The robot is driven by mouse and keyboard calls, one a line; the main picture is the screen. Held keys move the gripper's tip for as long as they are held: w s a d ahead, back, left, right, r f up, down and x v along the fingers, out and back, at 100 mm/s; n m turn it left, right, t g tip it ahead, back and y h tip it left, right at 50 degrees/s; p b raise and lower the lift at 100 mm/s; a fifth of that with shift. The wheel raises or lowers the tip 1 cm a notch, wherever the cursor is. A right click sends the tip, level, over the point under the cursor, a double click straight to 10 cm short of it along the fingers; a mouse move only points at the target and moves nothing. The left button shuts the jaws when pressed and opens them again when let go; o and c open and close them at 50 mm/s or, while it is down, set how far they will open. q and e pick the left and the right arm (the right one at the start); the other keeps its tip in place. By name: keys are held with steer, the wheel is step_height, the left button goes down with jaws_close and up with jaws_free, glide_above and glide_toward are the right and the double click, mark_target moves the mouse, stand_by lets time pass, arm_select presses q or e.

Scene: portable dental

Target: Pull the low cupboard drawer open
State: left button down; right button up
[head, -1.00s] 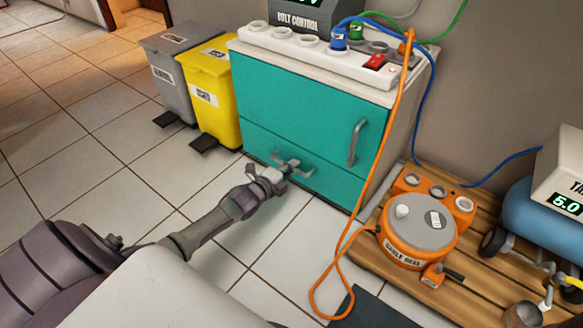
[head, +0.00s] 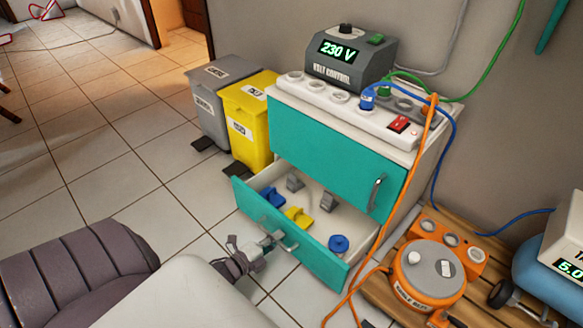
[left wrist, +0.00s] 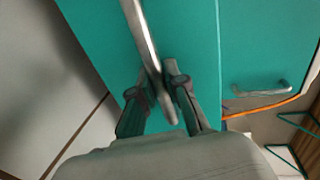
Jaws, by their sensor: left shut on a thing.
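The low cupboard drawer (head: 300,238) has a teal front and stands pulled out from the white cupboard. Its inside shows a blue piece (head: 270,196), a yellow piece (head: 298,216), a round blue piece (head: 338,243) and grey plugs (head: 295,182). My left gripper (head: 268,240) is at the drawer's metal handle, shut on it. In the left wrist view the fingers (left wrist: 158,92) close around the handle bar (left wrist: 143,40) against the teal front. My right gripper is not in view.
The upper teal door (head: 335,150) is closed. A yellow bin (head: 247,125) and a grey bin (head: 210,100) stand left of the cupboard. An orange cable reel (head: 430,268) sits on a wooden pallet at right, its orange cable hanging near the drawer's right end.

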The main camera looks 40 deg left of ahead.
arm_select(q)
steer(key=shift+f+p+v, duration=0.2)
steer(key=shift+p+v, duration=0.05)
steer(key=shift+v, duration=0.7)
steer(key=shift+f+p+v, duration=0.2)
steer(key=shift+p+v, duration=0.05)
steer(key=shift+v, duration=0.75)
steer(key=shift+f+p+v, duration=0.2)
steer(key=shift+p+v, duration=0.05)
steer(key=shift+v, duration=0.7)
steer(key=shift+s, duration=0.1)
steer(key=c, duration=1.2)
jaws_free()
steer(key=v, duration=1.2)
steer(key=shift+d, duration=0.1)
